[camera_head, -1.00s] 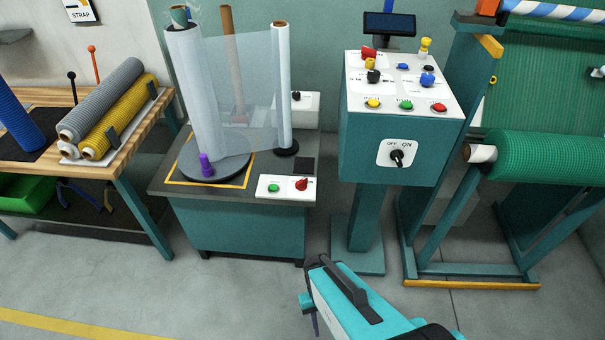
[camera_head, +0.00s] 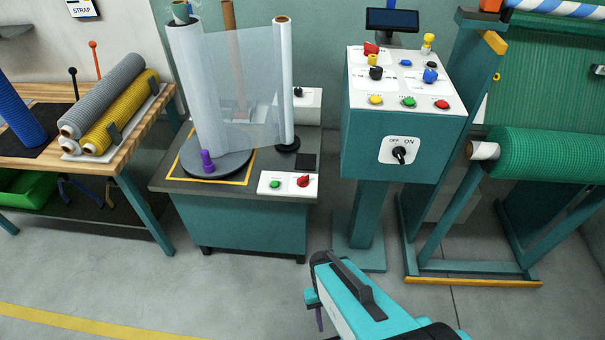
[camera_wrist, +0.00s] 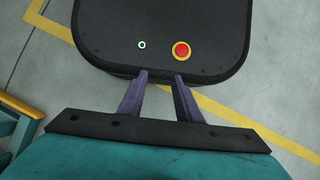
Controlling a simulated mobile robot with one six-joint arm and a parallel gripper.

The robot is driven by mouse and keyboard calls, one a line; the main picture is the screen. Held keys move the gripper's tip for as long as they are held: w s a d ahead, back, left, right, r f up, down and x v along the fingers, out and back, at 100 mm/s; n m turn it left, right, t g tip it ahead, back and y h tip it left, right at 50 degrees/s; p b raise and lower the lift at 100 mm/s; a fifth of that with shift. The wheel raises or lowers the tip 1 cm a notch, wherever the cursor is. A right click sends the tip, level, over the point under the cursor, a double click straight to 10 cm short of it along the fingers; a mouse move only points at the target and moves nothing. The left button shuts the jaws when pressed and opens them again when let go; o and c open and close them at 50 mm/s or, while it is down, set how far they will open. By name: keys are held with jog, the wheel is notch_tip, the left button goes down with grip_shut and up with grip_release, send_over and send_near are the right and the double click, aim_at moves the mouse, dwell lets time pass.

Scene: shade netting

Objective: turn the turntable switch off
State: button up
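A black rotary switch (camera_head: 399,154) sits on a white plate marked OFF and ON, on the front of the teal control console (camera_head: 387,146). Its exact setting is too small to tell. The turntable (camera_head: 216,165) is a dark disc on a teal cabinet to the left, with a purple knob and a tall film roll on it. A small dark knob (camera_head: 298,92) shows on a white box behind the film. My gripper (camera_wrist: 161,75) is open and empty in the wrist view, its two purple-grey fingers apart. In the head view, my arm is low in front of the console, away from the switch.
The console top holds several coloured buttons and knobs. A white panel (camera_head: 288,185) on the turntable cabinet has green and red controls. A wooden bench (camera_head: 120,157) with rolls stands left; a green netting roll (camera_head: 555,154) on a frame stands right. Grey floor in front is clear.

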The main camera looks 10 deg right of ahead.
jog(key=shift+d, duration=0.1)
jog(key=m+t+p, duration=0.2)
jog(key=m+t, duration=0.3)
jog(key=m, duration=0.4)
send_near(303, 177)
jog(key=s+f, duration=0.2)
jog(key=f, duration=0.1)
jog(key=s+f, duration=0.3)
jog(key=shift+s+f, duration=0.25)
jog(key=w+r+m, duration=0.3)
jog(key=w+r, duration=0.2)
jog(key=r, duration=0.7)
jog(key=shift+w+m, duration=0.2)
jog(key=shift+m, duration=0.2)
jog(key=shift+f, duration=0.2)
jog(key=shift+f+p, duration=0.7)
jog(key=shift+f, duration=6.05)
jog(key=shift+c, duration=0.2)
